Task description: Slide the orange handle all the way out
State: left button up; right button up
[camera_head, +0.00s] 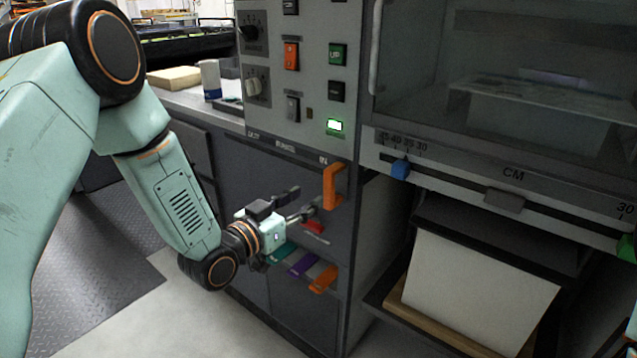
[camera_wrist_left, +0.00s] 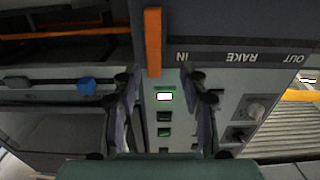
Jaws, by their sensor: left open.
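The orange handle (camera_head: 331,187) is an upright bracket on the dark front of the machine, under the IN end of a strip marked OUT, RAKE and IN. In the left wrist view the orange handle (camera_wrist_left: 153,42) shows upside down beside the word IN. My left gripper (camera_head: 304,203) is open and empty, just left of the handle and slightly below its middle. In the wrist view its two fingers (camera_wrist_left: 165,92) stand apart, with the handle ahead of the gap; I see no contact. My right gripper is out of view.
Below the handle, red (camera_head: 313,227), teal, purple (camera_head: 303,264) and orange (camera_head: 323,279) tabs stick out from the front. A control panel with a lit green button (camera_head: 335,125) is above. A paper tray (camera_head: 395,311) juts out at right. The floor at left is clear.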

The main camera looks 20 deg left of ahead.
aim_at(327, 186)
pick_arm(q)
jog(key=shift+w+d+r, duration=0.2)
jog(key=shift+w+d, duration=0.05)
jog(key=shift+d, duration=0.15)
jog(key=shift+w+d+r, duration=0.15)
jog(key=shift+w+d, duration=0.05)
jog(key=shift+d, duration=0.2)
jog(key=b+x, duration=0.1)
jog(key=x, duration=0.5)
jog(key=shift+f+b, duration=0.1)
jog(key=shift+b, duration=0.3)
jog(key=shift+w+d, duration=0.15)
jog(key=shift+w, duration=0.2)
jog(key=shift+a, duration=0.2)
jog(key=shift+d, duration=0.15)
jog(key=c, duration=0.3)
grip_shut()
